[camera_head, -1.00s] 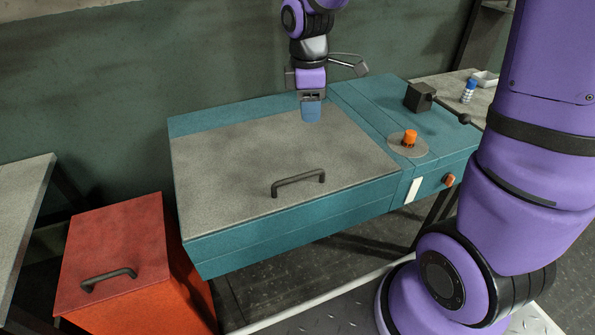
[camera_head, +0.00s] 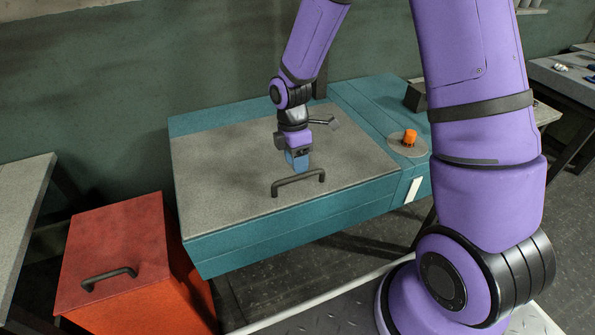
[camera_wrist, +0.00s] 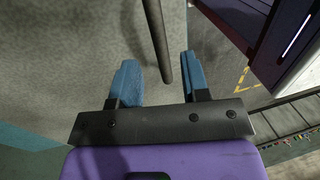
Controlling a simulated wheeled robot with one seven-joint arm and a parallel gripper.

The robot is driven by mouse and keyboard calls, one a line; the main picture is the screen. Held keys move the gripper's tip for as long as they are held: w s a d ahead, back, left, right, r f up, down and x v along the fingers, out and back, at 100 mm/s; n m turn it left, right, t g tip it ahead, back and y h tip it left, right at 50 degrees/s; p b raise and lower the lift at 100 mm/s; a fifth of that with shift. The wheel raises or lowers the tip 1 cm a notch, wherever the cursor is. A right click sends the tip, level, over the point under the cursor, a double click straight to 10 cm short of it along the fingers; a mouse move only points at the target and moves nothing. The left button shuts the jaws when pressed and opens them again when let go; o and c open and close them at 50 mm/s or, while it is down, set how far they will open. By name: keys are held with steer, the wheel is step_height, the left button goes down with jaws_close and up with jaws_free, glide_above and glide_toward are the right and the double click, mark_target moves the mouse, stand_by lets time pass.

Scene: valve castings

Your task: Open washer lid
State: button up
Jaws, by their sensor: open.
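The washer is a teal cabinet with a flat grey lid (camera_head: 225,170), which is closed. A dark bar handle (camera_head: 298,182) stands near the lid's front edge. My gripper (camera_head: 299,165) is over the lid, just behind the handle in the head view. In the wrist view, the two blue fingers of my gripper (camera_wrist: 158,80) are apart with nothing held. The handle (camera_wrist: 158,40) shows there as a dark bar that reaches down in the picture to between the fingertips, nearer the right one. I cannot tell whether it touches a finger.
A red bin (camera_head: 115,250) with its own dark handle stands left of the washer. An orange knob (camera_head: 409,137) sits on the teal panel right of the lid. A grey table (camera_head: 22,210) is at the far left. The lid around the handle is clear.

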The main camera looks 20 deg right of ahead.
steer(key=shift+s+f, duration=0.2)
steer(key=shift+f, duration=0.7)
steer(key=shift+s+f, duration=0.2)
steer(key=shift+f, duration=0.65)
jaws_close()
